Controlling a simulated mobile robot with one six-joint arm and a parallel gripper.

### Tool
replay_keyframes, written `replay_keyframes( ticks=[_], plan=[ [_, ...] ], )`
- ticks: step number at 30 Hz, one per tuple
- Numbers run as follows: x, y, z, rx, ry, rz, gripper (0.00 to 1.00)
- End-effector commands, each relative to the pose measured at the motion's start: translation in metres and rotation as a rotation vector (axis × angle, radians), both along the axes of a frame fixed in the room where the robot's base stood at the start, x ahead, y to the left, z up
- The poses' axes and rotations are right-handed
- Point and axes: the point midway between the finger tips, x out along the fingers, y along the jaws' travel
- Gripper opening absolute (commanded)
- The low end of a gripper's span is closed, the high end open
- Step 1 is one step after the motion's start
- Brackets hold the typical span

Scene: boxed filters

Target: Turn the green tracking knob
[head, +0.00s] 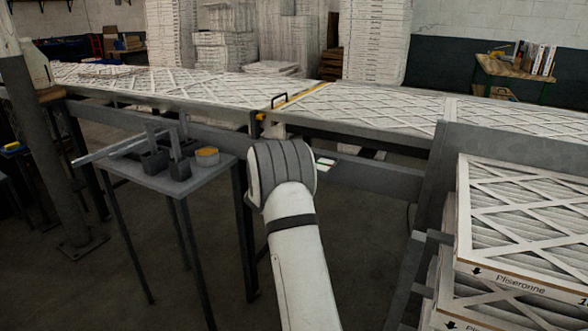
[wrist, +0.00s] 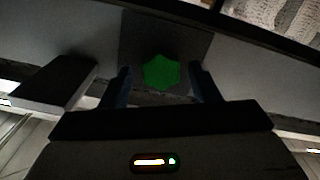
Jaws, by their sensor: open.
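The green tracking knob (wrist: 162,72) shows in the wrist view as a bright green, lobed shape in front of a dark grey plate. My gripper (wrist: 160,84) is open, with one finger to the left of the knob and one to the right. Gaps show between the knob and both fingers in this view; how deep the knob sits between them I cannot tell. In the head view my white arm reaches toward the conveyor frame, and it hides the knob and my gripper.
The conveyor (head: 375,106) carries white filters across the back. A small grey table (head: 203,177) with dark holders and a tape roll (head: 207,156) stands left of my arm. Stacked boxed filters (head: 520,225) stand at the right. A grey post (head: 45,140) is at far left.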

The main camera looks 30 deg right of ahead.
Motion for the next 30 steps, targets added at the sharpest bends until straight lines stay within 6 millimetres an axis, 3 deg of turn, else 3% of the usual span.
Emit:
replay_keyframes(
  ticks=[15, 30],
  plan=[
    [-0.037, 0.062, 0.0, 0.0, 0.0, 0.0, 0.56],
    [-0.04, 0.066, 0.0, 0.0, 0.0, 0.0, 0.56]
  ],
)
